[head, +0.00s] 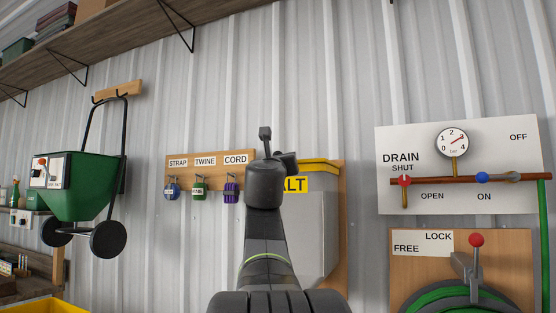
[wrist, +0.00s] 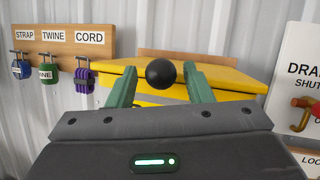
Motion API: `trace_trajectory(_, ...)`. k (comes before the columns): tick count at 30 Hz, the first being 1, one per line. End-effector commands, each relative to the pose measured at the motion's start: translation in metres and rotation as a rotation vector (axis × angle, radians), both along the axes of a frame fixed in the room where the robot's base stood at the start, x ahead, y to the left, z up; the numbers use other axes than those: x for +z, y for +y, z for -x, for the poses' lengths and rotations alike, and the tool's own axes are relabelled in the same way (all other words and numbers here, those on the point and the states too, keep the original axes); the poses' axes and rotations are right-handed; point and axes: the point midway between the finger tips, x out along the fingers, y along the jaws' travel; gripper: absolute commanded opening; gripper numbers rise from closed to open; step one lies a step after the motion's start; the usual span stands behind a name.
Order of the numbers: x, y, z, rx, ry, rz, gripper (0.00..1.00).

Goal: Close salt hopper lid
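The salt hopper (head: 312,230) is a grey bin on a wooden wall board, with a yellow SALT label partly covered by my arm. Its yellow lid (head: 320,165) lies about flat across the top. The lid (wrist: 232,82) fills the middle of the wrist view; I cannot tell whether a gap is left under it. A round black knob (wrist: 160,72) shows in front of the lid. My gripper (wrist: 160,78) has its two green fingers apart, one on each side of the knob in the picture, with space beside it. Contact is not visible.
Left of the hopper, a hook board (head: 210,160) holds strap, twine and cord. A green spreader (head: 85,190) hangs farther left. To the right are a drain panel (head: 460,200) and a hose reel board (head: 515,260). A shelf (head: 130,35) runs above.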

Motion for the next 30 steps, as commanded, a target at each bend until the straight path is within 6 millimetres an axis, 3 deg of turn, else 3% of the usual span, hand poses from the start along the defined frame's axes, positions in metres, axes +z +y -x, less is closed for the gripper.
trace_trajectory(11, -0.001, 0.001, 0.008, 0.001, -0.004, 0.000, 0.46)
trace_trajectory(30, -0.040, 0.013, 0.115, 0.002, -0.004, 0.000, 0.46)
